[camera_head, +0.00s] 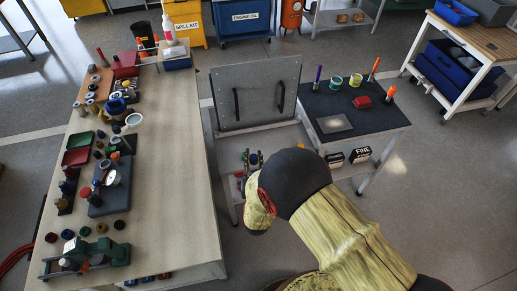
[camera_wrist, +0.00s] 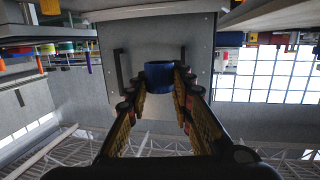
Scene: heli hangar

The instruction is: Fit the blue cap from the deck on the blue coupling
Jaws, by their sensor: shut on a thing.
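My gripper (camera_wrist: 162,90) is shut on a blue cap (camera_wrist: 159,72), held between the two fingertips in the wrist view. In the head view my gripper (camera_head: 253,160) is right of the long bench, in front of the grey panel; the cap is very small there. A small round blue piece (camera_head: 67,234) stands in a row of coloured pieces at the bench's near left. A larger dark blue ringed piece (camera_head: 117,106) stands farther back on the bench. I cannot tell which piece is the blue coupling.
The long bench (camera_head: 175,190) has a clear right half; its left half is crowded with trays and fittings. A grey panel (camera_head: 225,97) with two dark handles stands upright beside a dark-topped cart (camera_head: 325,100) holding cans and a red block. Open floor lies at right.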

